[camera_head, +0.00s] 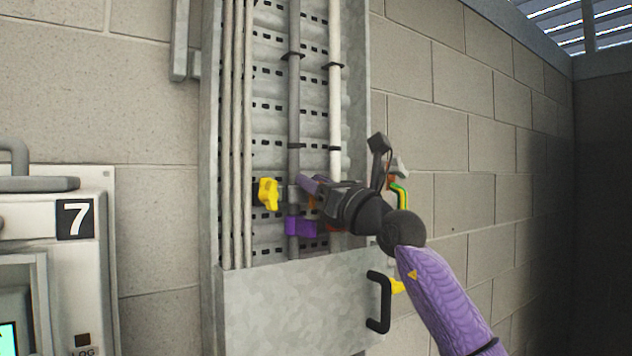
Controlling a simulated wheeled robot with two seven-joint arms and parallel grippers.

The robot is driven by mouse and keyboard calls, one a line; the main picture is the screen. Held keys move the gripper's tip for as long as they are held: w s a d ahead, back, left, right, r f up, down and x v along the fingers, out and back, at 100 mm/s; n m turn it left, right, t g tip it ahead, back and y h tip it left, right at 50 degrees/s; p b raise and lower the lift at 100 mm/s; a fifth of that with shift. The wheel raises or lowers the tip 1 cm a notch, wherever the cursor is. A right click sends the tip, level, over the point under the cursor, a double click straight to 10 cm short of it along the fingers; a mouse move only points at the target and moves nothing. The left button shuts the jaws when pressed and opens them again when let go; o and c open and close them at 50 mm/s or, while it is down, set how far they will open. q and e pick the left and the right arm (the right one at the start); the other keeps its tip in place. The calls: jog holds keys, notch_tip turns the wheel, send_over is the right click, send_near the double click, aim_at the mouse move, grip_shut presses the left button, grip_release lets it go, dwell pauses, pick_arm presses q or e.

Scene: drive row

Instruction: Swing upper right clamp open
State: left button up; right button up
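A tall grey metal cable channel (360,120) stands against the block wall, with vertical pipes in it. My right gripper (311,192) reaches in from the right, its tip at the dark grey pipe (294,110). Its body covers part of the white pipe (335,90). A yellow clamp handle (268,193) is just left of the gripper tip, apart from it. A bright purple block (300,226) is just below the tip, at the grey pipe. Small orange and red parts show beside the gripper, mostly hidden. I cannot tell what lies between the fingers. My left gripper is out of view.
A metal cover (290,305) with a black handle (378,302) closes the channel's lower part. A green and yellow cable (402,194) is behind my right wrist. A white cabinet marked 7 (76,219) stands at left. The wall at right is clear.

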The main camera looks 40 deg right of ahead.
grip_shut()
jog(key=shift+s, duration=0.1)
dwell(1.0)
